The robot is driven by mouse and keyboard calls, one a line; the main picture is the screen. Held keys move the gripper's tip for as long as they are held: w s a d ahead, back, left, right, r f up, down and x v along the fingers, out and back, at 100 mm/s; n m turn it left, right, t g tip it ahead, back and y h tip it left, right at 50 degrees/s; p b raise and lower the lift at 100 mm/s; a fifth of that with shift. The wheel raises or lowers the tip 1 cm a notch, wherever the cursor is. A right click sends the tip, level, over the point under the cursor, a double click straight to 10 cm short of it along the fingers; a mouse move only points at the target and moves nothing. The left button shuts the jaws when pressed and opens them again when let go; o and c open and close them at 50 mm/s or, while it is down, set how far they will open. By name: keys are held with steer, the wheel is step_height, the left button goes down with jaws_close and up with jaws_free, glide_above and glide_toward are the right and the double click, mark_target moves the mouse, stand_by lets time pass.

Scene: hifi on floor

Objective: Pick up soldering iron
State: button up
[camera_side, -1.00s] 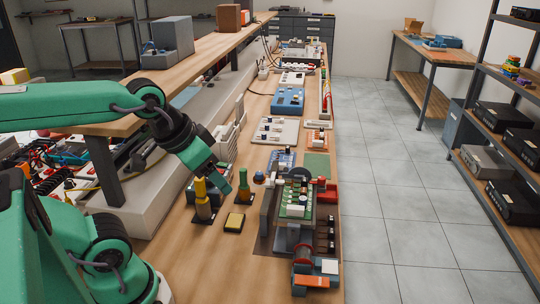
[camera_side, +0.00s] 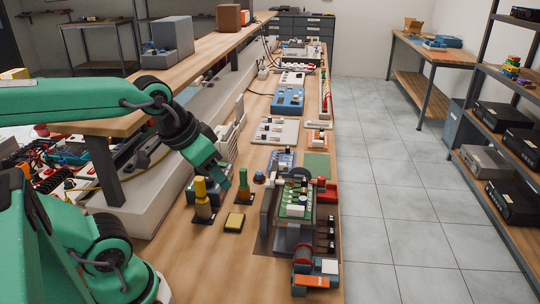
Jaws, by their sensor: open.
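Two upright tool handles that look like soldering irons stand on the wooden bench. One has a yellow handle (camera_side: 200,189) in a dark stand, and the other has a green handle (camera_side: 243,178) in a dark stand just to its right. I cannot tell which of them is the task's iron. My gripper (camera_side: 222,182) is open, pointing down and right, in the picture between the two handles and close to both. Its fingertips are small and partly merge with the dark objects behind. I see nothing held in it.
A yellow sponge in a dark tray (camera_side: 234,222) lies in front of the stands. A green circuit board (camera_side: 296,205) in a holder stands to the right. A red-and-grey device (camera_side: 303,256) sits at the near right. A wooden shelf (camera_side: 185,75) runs along the left.

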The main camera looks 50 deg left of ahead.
steer(key=w+a+f+n+g, duration=0.3)
steer(key=a+f+n, duration=0.1)
steer(key=a, duration=0.4)
steer(key=n+g, duration=0.2)
steer(key=n, duration=0.2)
glide_above(200, 188)
steer(key=a, duration=0.1)
steer(key=f, duration=0.5)
steer(key=shift+w+f, duration=0.25)
steer(key=shift+f, duration=1.3)
steer(key=shift+a+f, duration=0.1)
steer(key=shift+f, duration=2.5)
steer(key=c, duration=1)
steer(key=shift+o, duration=0.2)
steer(key=shift+r, duration=0.1)
